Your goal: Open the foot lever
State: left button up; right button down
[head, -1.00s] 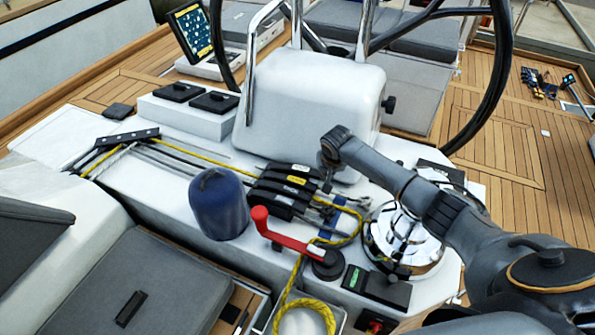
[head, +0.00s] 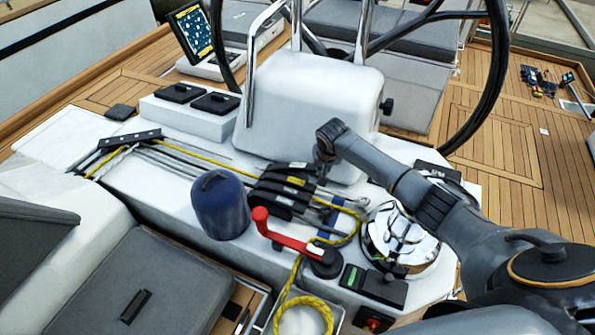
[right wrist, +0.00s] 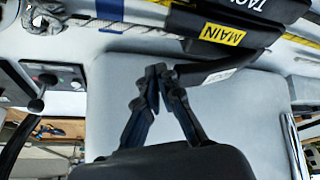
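The bank of black rope clutches (head: 284,190) sits on the white console, with dark lever handles and small labels. No lever marked foot can be made out. In the right wrist view, a yellow MAIN label (right wrist: 222,34) shows on one clutch, and a dark lever handle (right wrist: 222,68) reaches out below it. My right gripper (head: 324,172) is just behind the right end of the clutches. In its wrist view the fingertips (right wrist: 158,72) are together with nothing visible between them, just left of that handle; contact cannot be told. My left gripper is not in view.
A red winch handle (head: 288,236) and blue-covered winch (head: 220,205) stand in front of the clutches. A chrome winch (head: 400,240) is to the right, under my arm. The white pedestal (head: 310,105) and steering wheel (head: 497,75) are behind. Yellow rope (head: 290,292) hangs in front.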

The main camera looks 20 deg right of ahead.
jog(key=shift+w+a+r, duration=0.35)
jog(key=shift+a+r, duration=0.1)
jog(key=shift+a, duration=0.1)
jog(key=shift+r, duration=0.1)
jog(key=shift+w+a+r+p, duration=0.3)
jog(key=shift+r+p, duration=0.35)
jog(key=shift+w+a, duration=0.15)
jog(key=shift+w+f, duration=0.25)
jog(key=shift+s+d+r, duration=0.1)
jog(key=shift+s+d, duration=0.1)
jog(key=shift+s+d+r+p, duration=0.1)
jog(key=shift+r+p, duration=0.15)
jog(key=shift+p, duration=0.05)
jog(key=shift+d+r+p, duration=0.1)
jog(key=shift+r+p, duration=0.65)
jog(key=shift+p, duration=0.15)
